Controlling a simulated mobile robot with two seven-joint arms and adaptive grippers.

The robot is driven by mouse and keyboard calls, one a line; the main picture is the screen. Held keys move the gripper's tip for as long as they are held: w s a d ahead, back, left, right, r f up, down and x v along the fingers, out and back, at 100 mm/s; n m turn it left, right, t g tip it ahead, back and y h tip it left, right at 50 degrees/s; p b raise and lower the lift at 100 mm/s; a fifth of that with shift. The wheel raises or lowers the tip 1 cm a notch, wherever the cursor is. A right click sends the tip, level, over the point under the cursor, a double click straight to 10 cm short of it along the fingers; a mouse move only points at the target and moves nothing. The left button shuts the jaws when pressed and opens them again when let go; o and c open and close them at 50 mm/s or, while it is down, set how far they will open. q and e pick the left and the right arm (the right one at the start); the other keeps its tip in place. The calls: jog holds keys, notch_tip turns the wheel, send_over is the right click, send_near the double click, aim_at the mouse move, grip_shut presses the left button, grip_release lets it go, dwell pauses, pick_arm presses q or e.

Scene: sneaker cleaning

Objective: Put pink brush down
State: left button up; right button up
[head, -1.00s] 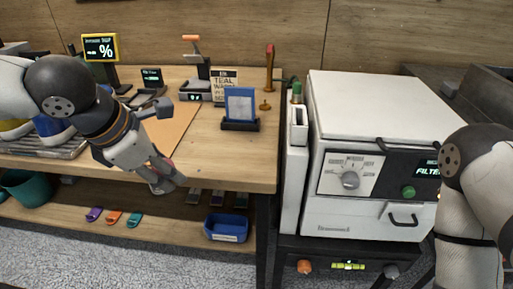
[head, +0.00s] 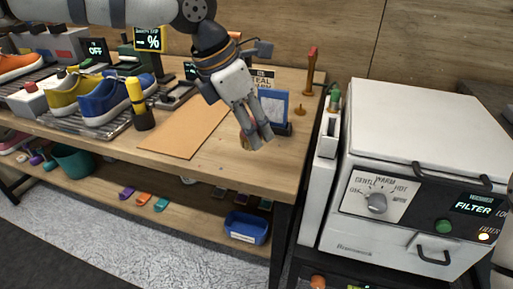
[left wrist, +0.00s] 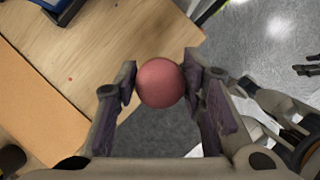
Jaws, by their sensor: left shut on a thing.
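My left gripper (head: 257,137) is over the right part of the wooden table, near its front edge, pointing down. It is shut on the pink brush, whose round pink end (left wrist: 160,83) shows between the two fingers in the left wrist view. The rest of the brush is hidden from that camera. In the head view the fingers mostly cover the brush, and I cannot tell whether it touches the table.
A brown mat (head: 185,130) lies left of the gripper, with bare tabletop (head: 215,160) between. A blue-framed stand (head: 273,107) is close behind. Shoes stand on a rack (head: 118,125) at left. A white machine (head: 430,130) stands beyond the table's right edge.

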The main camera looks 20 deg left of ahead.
pick_arm(q)
jog(key=w+f, duration=0.1)
jog(key=f, duration=0.1)
jog(key=w+f, duration=0.2)
jog(key=w+f+b, duration=0.1)
jog(key=w+f, duration=0.1)
jog(key=shift+w+a+f, duration=0.1)
jog(key=shift+w+a, duration=0.05)
jog(key=shift+a, duration=0.25)
jog(key=f, duration=0.3)
jog(key=shift+w, duration=0.3)
jog(key=shift+c, duration=0.5)
pick_arm(e)
jog(key=shift+s+f+g, duration=0.4)
jog(key=shift+s+f, duration=0.55)
jog(key=shift+s, duration=0.05)
pick_arm(q)
jog(key=shift+f, duration=0.1)
jog(key=o, duration=1.1)
jog(key=shift+f, duration=0.2)
jog(key=d+v, duration=0.1)
jog(key=v, duration=1.1)
jog(key=shift+r+p, duration=0.25)
jog(key=shift+p, duration=0.05)
pick_arm(e)
jog(key=shift+w+r, duration=0.35)
